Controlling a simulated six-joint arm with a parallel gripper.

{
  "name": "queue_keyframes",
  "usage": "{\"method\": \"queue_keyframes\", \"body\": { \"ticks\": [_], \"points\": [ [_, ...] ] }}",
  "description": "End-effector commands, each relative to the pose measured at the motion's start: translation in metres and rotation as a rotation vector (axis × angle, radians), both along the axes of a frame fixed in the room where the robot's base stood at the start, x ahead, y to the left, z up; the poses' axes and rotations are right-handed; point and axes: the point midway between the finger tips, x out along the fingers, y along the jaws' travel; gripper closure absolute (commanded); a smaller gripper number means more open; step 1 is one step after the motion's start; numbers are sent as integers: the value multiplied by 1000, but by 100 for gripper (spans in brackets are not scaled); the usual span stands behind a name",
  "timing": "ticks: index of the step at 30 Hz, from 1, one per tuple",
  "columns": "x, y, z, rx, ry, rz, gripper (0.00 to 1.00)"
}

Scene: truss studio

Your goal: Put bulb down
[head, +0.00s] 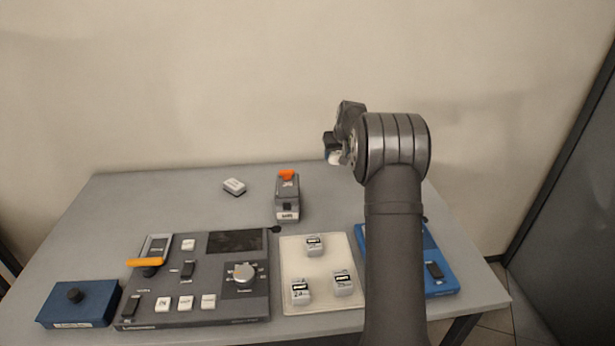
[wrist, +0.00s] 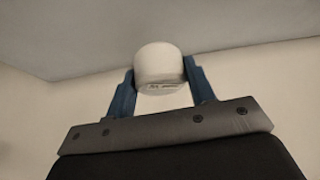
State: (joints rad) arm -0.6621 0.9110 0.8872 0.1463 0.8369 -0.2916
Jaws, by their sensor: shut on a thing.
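My gripper (wrist: 160,85) is shut on a white bulb (wrist: 159,62), which sits between its two blue fingers in the wrist view. In the head view, the bulb (head: 335,158) shows as a small pale shape under my gripper (head: 332,148). The gripper is raised well above the grey table (head: 210,205), near its back edge, with the wall behind. My arm hides part of the table on the right.
A cream tray (head: 320,260) holds several small grey-white blocks. Left of it are a dark control panel (head: 220,310) and a blue box (head: 80,305). A grey device with an orange top (head: 287,200) and a white block (head: 234,186) stand behind. A blue panel (head: 440,270) is at right.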

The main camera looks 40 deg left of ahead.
Motion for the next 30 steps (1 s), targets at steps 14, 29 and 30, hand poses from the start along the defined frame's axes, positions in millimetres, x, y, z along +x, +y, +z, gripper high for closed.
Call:
{"method": "queue_keyframes", "body": {
  "ticks": [14, 29, 30],
  "points": [
    [-24, 94, -58, -1, 0, 3, 74],
    [-26, 101, -102, 1, -1, 2, 74],
    [-26, 101, -102, 1, -1, 2, 74]
  ]
}}
